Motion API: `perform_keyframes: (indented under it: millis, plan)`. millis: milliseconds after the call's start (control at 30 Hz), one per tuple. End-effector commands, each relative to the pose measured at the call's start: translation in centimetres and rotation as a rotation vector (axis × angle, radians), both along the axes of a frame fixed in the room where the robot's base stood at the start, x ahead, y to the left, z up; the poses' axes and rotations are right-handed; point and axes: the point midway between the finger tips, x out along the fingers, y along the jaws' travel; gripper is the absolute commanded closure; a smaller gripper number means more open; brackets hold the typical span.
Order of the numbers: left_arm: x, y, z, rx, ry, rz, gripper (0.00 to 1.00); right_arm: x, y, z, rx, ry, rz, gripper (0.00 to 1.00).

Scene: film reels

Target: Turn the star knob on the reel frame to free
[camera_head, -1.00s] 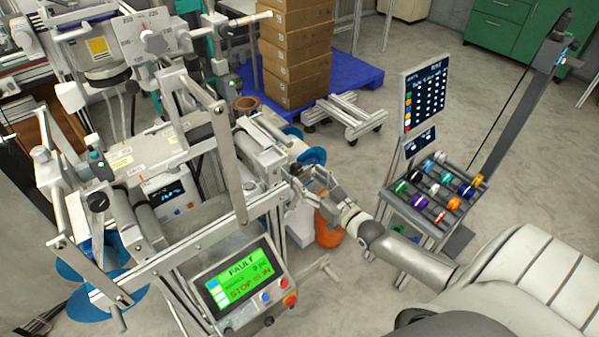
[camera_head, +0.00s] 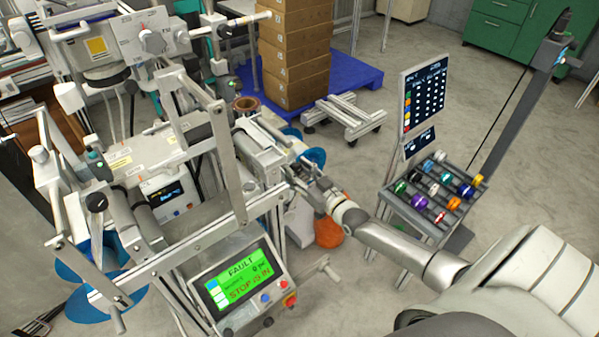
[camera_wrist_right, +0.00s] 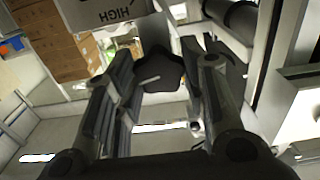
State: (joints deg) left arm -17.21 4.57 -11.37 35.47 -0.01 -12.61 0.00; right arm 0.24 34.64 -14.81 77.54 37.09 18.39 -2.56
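The star knob (camera_wrist_right: 161,74) is dark and lobed in the right wrist view, just beyond and between my right fingertips. My right gripper (camera_wrist_right: 158,62) is open, with one finger on each side of the knob; I cannot tell whether either finger touches it. In the head view, my right gripper (camera_head: 306,180) is at the right side of the reel frame (camera_head: 200,238), and the knob cannot be made out there. The knob's setting cannot be read. My left gripper is not in view.
A control panel (camera_head: 238,285) showing FAULT and STOP IS IN stands at the frame's front. An orange container (camera_head: 329,234) is on the floor below my right gripper. A rack of coloured reels (camera_head: 412,207) stands to the right.

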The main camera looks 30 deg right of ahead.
Motion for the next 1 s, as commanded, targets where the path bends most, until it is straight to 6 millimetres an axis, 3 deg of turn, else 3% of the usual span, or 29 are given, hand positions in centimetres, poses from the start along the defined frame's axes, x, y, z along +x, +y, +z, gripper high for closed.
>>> perform_keyframes:
  millis: [167, 567, 1000]
  plan:
    - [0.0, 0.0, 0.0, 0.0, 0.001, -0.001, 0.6, 0.0, 0.0, 0.0, 0.0, 0.0, 0.0, 0.85]
    - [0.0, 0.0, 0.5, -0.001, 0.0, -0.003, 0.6, 0.0, 0.1, 0.1, -0.093, -0.007, 0.0, 0.85]
    - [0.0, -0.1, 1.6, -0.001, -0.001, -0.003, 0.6, 0.0, 0.1, 0.0, -0.468, -0.036, -0.001, 0.85]
